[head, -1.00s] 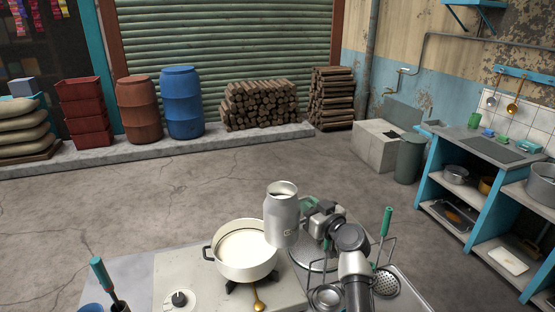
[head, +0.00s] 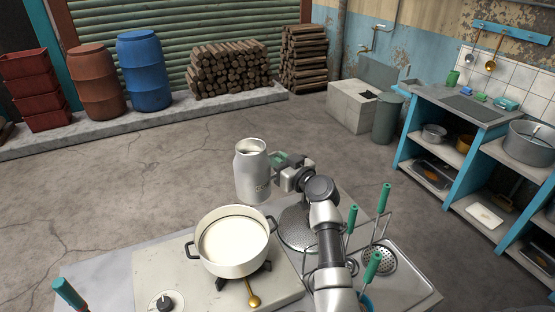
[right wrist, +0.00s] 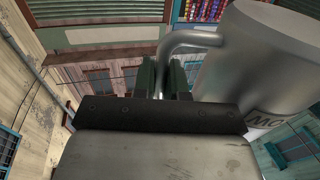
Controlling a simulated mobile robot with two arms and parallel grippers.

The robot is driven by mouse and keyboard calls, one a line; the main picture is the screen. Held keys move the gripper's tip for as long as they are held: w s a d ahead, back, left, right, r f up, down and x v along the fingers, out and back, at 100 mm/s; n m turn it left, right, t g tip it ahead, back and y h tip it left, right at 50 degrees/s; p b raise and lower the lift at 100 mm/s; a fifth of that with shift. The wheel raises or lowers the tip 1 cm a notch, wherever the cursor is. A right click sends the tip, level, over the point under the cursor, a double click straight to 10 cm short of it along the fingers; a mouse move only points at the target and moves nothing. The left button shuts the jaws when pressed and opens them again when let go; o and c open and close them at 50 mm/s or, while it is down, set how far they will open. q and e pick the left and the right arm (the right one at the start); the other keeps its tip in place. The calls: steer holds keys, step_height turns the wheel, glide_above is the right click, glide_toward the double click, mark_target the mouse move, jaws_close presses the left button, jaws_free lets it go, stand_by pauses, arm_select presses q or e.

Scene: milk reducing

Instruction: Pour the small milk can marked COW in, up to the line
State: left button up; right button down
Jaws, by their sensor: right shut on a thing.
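The metal milk can (head: 252,178) is held roughly upright above the far rim of the pot, its open mouth up. My right gripper (head: 284,168) is shut on its handle from the right. In the right wrist view the fingers (right wrist: 163,78) clasp the bent can handle, and the can (right wrist: 260,65) carries upside-down letters, partly cut off, that fit COW. The white pot (head: 232,262) stands on the burner with pale milk (head: 234,243) inside. A thin dark line shows on its inner wall above the milk. No stream of milk shows. My left gripper is out of view.
The floor behind the worktop is clear.

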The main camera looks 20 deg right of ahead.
steer(key=shift+w+f, duration=0.3)
steer(key=shift+f, duration=0.2)
steer(key=shift+s+f+b, duration=0.15)
steer(key=shift+b, duration=0.2)
steer(key=shift+f, duration=0.1)
steer(key=shift+f, duration=0.35)
steer(key=shift+f+b, duration=0.55)
steer(key=shift+f, duration=0.05)
steer(key=shift+d+r, duration=0.1)
steer(key=shift+r, duration=0.25)
steer(key=shift+w+d+r+n+p, duration=0.15)
steer(key=shift+d+r+n+p, duration=0.2)
steer(key=shift+r+n, duration=0.25)
steer(key=shift+w+d+r+n+p, duration=0.1)
steer(key=shift+d+r+n+p, duration=0.2)
steer(key=shift+r+n, duration=0.25)
steer(key=shift+w+d+r+n+p, duration=0.1)
steer(key=shift+d+r+n+p, duration=0.1)
steer(key=shift+r+n, duration=0.4)
steer(key=shift+d+r+n+p, duration=0.2)
steer(key=shift+r+n, duration=0.15)
steer(key=shift+n, duration=0.4)
